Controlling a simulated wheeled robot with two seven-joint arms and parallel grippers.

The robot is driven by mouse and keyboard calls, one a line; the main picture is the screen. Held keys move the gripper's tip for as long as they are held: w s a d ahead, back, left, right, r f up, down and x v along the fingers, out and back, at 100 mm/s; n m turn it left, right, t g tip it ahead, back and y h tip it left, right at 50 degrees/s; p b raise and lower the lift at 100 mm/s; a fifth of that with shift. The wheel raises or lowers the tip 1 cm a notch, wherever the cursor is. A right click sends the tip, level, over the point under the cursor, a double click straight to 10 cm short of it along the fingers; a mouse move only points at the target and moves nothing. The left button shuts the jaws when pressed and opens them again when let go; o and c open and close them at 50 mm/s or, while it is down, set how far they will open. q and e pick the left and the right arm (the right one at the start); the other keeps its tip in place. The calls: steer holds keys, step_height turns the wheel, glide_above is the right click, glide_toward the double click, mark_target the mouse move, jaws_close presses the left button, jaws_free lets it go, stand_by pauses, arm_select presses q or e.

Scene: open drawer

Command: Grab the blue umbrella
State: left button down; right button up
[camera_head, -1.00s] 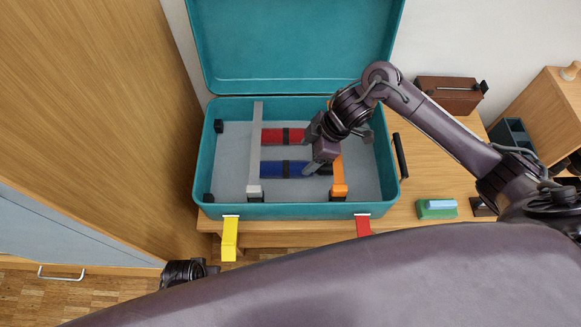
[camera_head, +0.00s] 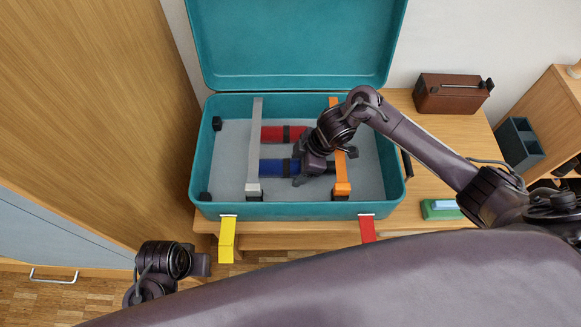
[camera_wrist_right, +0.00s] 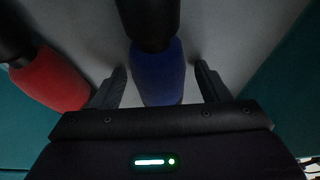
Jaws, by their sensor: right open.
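The blue umbrella (camera_head: 275,166) lies in the teal suitcase (camera_head: 197,160), below the red umbrella (camera_head: 273,134) in the head view. Its right part is hidden behind my right gripper (camera_head: 309,180). In the right wrist view, the blue umbrella (camera_wrist_right: 158,75) with its dark band lies between the two spread fingers of my right gripper (camera_wrist_right: 160,85). The fingers stand apart on either side of it, with visible gaps. The red umbrella (camera_wrist_right: 50,78) is left of the left finger.
A grey strap (camera_head: 254,145) and an orange strap (camera_head: 341,170) run across the suitcase. Its lid (camera_head: 295,45) stands open at the back. Yellow (camera_head: 227,240) and red (camera_head: 367,228) tabs hang at the front. A brown box (camera_head: 452,95) sits on the table at right.

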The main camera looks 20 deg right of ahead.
steer(key=c, duration=1.2)
steer(key=shift+c, duration=0.3)
steer(key=shift+r, duration=0.15)
